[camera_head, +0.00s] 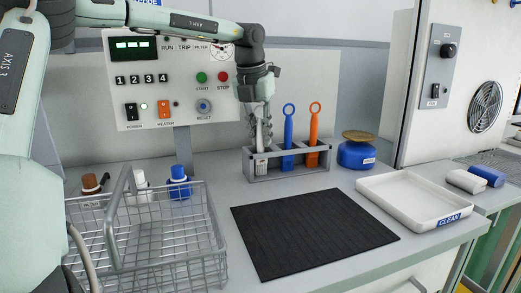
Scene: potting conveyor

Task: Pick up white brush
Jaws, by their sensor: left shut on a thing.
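The white brush (260,161) stands upright in the left slot of a grey rack (290,174) at the back of the counter. My left gripper (258,118) comes down from above and is shut on the brush's upper part, which the fingers partly hide. The brush's lower end is still inside the rack. A blue brush (288,128) and an orange brush (314,125) stand in the other slots to the right. My right gripper is not in view.
A wire basket (150,262) stands at front left, with small bottles (180,185) behind it. A black mat (310,232) lies bare in the middle. A white tray (412,202) marked CLEAN and a blue container (356,154) are to the right. A control panel (170,80) rises behind.

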